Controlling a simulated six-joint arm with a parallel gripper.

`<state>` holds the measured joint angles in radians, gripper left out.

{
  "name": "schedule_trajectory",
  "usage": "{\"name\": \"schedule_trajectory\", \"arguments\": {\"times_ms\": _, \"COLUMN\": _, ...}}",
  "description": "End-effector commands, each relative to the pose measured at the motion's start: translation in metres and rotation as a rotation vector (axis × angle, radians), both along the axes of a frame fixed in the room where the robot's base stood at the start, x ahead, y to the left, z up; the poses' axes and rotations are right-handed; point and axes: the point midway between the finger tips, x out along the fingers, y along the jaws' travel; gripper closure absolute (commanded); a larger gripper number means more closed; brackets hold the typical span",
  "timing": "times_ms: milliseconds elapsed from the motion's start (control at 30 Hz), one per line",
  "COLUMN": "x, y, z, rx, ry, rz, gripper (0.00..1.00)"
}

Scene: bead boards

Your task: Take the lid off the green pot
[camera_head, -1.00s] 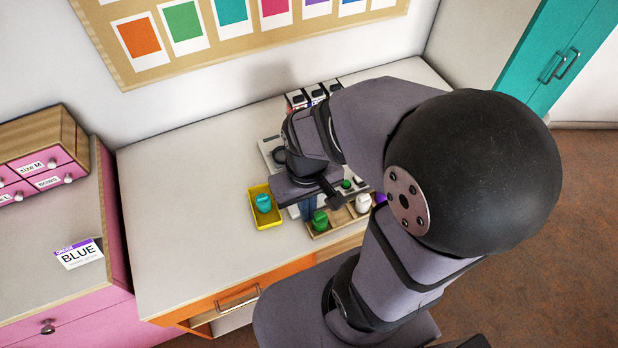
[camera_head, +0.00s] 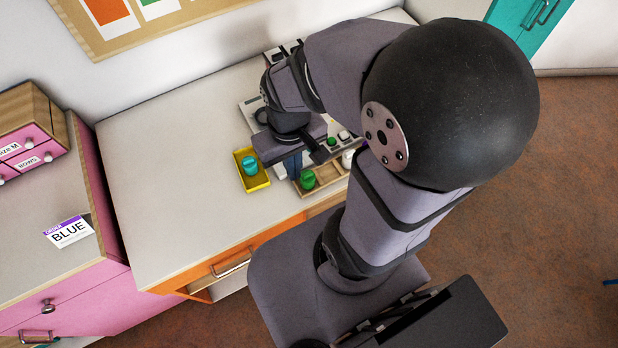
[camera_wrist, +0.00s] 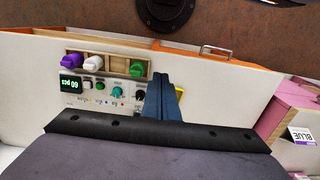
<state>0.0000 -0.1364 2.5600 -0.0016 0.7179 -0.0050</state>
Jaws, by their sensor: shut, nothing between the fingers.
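The green pot (camera_head: 307,179) with its lid on stands at the left end of a wooden tray (camera_head: 328,181). It also shows in the wrist view (camera_wrist: 137,69), at the end of the tray beside white and purple pots. My gripper (camera_head: 293,166) is above the table, just left of and behind the green pot in the head view. In the wrist view its blue-grey fingers (camera_wrist: 161,95) are together with nothing between them, close to the green pot and apart from it.
A yellow tray (camera_head: 254,184) with a teal pot (camera_head: 250,165) stands left of the wooden tray. The white pot (camera_wrist: 93,64) and purple pot (camera_wrist: 71,60) share the wooden tray. A panel with knobs and a display (camera_wrist: 71,84) adjoins it. The table's left side is clear.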

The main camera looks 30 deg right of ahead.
Motion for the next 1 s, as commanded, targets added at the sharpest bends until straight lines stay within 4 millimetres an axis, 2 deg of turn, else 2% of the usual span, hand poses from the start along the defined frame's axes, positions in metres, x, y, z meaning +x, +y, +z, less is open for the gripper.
{"name": "schedule_trajectory", "arguments": {"times_ms": 267, "x": 0.0, "y": 0.0, "z": 0.0, "rx": 0.0, "ry": 0.0, "rz": 0.0, "gripper": 1.0}}
{"name": "schedule_trajectory", "arguments": {"times_ms": 333, "x": 0.0, "y": 0.0, "z": 0.0, "rx": 0.0, "ry": 0.0, "rz": 0.0, "gripper": 0.88}}
{"name": "schedule_trajectory", "arguments": {"times_ms": 467, "x": 0.0, "y": 0.0, "z": 0.0, "rx": 0.0, "ry": 0.0, "rz": 0.0, "gripper": 0.57}}
{"name": "schedule_trajectory", "arguments": {"times_ms": 500, "x": 0.0, "y": 0.0, "z": 0.0, "rx": 0.0, "ry": 0.0, "rz": 0.0, "gripper": 0.53}}
{"name": "schedule_trajectory", "arguments": {"times_ms": 833, "x": 0.0, "y": -0.002, "z": -0.004, "rx": 0.0, "ry": 0.0, "rz": -0.01, "gripper": 0.53}}
{"name": "schedule_trajectory", "arguments": {"times_ms": 933, "x": -0.003, "y": -0.009, "z": -0.021, "rx": 0.001, "ry": 0.019, "rz": -0.043, "gripper": 0.53}}
{"name": "schedule_trajectory", "arguments": {"times_ms": 1000, "x": -0.009, "y": -0.017, "z": -0.042, "rx": 0.003, "ry": 0.055, "rz": -0.082, "gripper": 0.53}}
